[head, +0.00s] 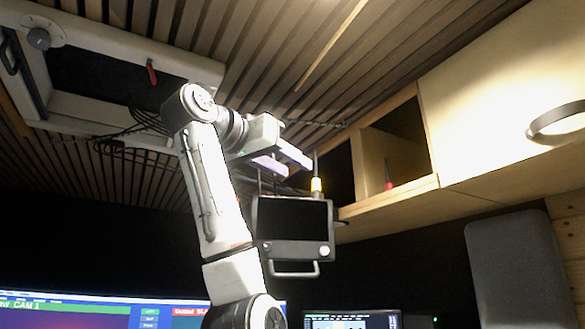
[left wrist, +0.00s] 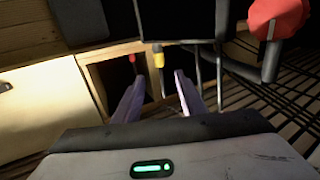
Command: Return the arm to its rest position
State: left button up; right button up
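My left arm rises through the middle of the head view, with its forearm bent to the right near the ceiling. My left gripper (head: 287,160) is at the arm's end, just above a black monitor unit (head: 292,232) with a handle below it. In the left wrist view the two purple-grey fingers of the gripper (left wrist: 157,95) stand apart with nothing between their tips. A yellow-banded connector (left wrist: 159,60) shows beyond them; it also shows at the monitor's top in the head view (head: 317,187). My right gripper is not in view.
A ceiling hatch (head: 105,85) with a red lever (head: 152,72) and loose cables is at upper left. Wooden cabinets (head: 500,110) with open cubbies line the right; a small red-tipped item (head: 388,180) stands in one. A red knob (left wrist: 278,18) is close in the left wrist view. Screens (head: 90,310) sit below.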

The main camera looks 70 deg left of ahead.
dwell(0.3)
